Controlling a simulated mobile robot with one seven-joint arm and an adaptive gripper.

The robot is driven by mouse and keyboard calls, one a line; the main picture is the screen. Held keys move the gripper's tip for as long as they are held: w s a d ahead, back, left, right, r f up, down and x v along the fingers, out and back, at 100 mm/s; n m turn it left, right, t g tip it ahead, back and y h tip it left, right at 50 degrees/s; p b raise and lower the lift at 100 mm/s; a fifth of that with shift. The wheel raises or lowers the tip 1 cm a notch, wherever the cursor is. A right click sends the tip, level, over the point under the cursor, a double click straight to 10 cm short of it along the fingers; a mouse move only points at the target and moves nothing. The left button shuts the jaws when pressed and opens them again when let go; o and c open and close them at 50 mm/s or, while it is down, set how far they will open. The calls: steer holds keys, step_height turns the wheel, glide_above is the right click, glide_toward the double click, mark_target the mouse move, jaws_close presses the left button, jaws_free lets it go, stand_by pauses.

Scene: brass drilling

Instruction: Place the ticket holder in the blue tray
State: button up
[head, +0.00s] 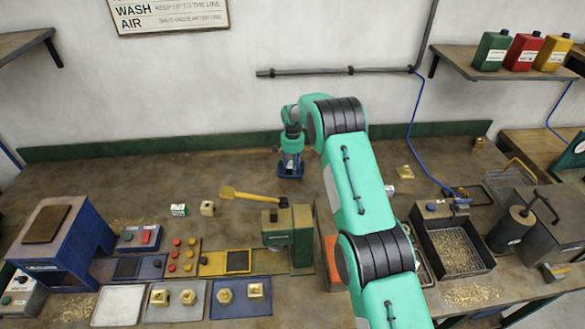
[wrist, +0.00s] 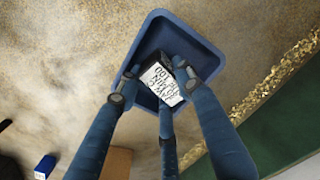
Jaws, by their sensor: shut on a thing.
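The ticket holder (wrist: 162,82), a dark block with a white printed card, shows in the wrist view between the blue fingers of my gripper (wrist: 158,88). My gripper is shut on it. The blue tray (wrist: 203,44) lies directly behind the holder in that view, and the holder appears over its inside; I cannot tell whether it touches the tray floor. In the head view my gripper (head: 291,155) reaches down at the blue tray (head: 283,176) at the back middle of the bench. The holder is hidden there.
A green back edge (head: 170,146) runs behind the tray. A small green-and-white box (head: 179,210) and a brass part (head: 207,208) lie to the left.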

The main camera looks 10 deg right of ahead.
steer(key=shift+f, duration=0.1)
stand_by(0.3)
steer(key=o, duration=0.9)
step_height(320, 180, up, 12)
steer(key=shift+r, duration=0.1)
stand_by(0.9)
